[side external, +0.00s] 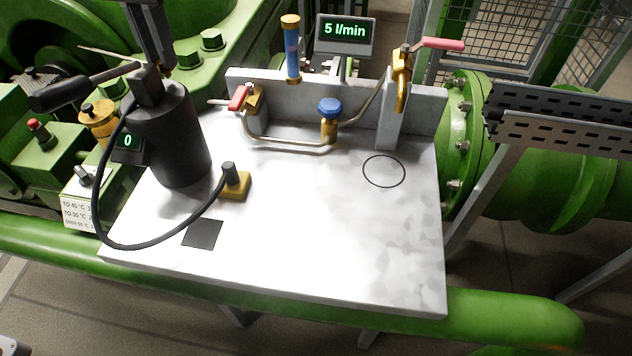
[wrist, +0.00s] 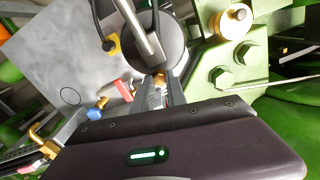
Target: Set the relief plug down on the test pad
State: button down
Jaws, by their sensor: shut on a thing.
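My gripper (side external: 161,70) is at the top of the black cylinder (side external: 180,140), beside its black lever handle. In the wrist view the jaws (wrist: 162,82) are closed on a small brass-coloured piece, which looks like the relief plug (wrist: 159,77). Most of the plug is hidden by the fingers, and I cannot tell whether it is seated in the cylinder or clear of it. A dark flat square (side external: 203,234), apparently the test pad, lies bare on the white bench near its front left. The pad is not clearly seen in the wrist view.
A black hose loops from the cylinder to a yellow block (side external: 234,186) behind the pad. Pipework with a red lever (side external: 238,98) and blue knob (side external: 330,106) stands along the back. A black ring (side external: 384,171) marks the bench's right. The bench's front middle (side external: 320,240) is clear.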

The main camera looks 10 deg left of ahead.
jog(key=s+d+m, duration=0.1)
jog(key=d+m, duration=0.1)
jog(key=d, duration=0.2)
jog(key=m, duration=0.8)
send_over(284, 209)
notch_tip(284, 209, down, 16)
jog(key=shift+f, duration=0.1)
jog(key=shift+f, duration=0.15)
jog(key=c, duration=1.3)
grip_release()
jog(key=shift+c, duration=0.2)
jog(key=shift+o, duration=0.5)
notch_tip(284, 209, up, 12)
jog(key=shift+r, duration=0.2)
